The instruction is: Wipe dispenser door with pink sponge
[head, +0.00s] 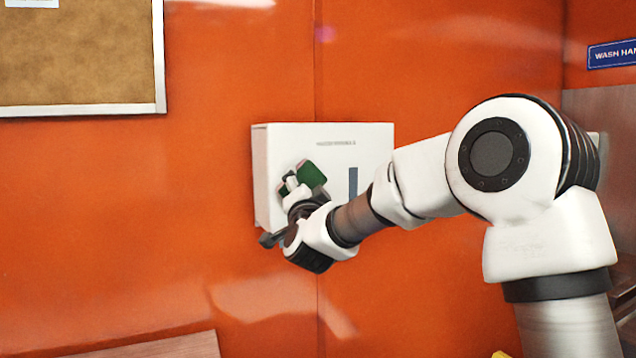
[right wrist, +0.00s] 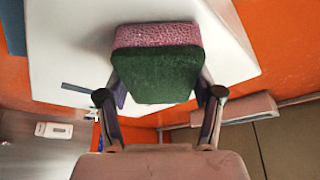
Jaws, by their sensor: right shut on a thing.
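The white dispenser (head: 330,140) is mounted on the orange wall, and its front door faces me with a dark vertical slot on the right. My right gripper (head: 296,184) is in front of the door's lower left part. It is shut on the sponge (right wrist: 155,75), which has a pink layer and a dark green layer. In the right wrist view the pink side lies toward the white dispenser door (right wrist: 75,50), touching or very close to it. In the head view only the green side of the sponge (head: 312,177) shows. My left gripper is not in view.
A cork board (head: 80,55) hangs on the wall at upper left. A blue sign (head: 612,54) is at upper right. A wooden surface (head: 150,346) shows at the lower left. The wall left of the dispenser is clear.

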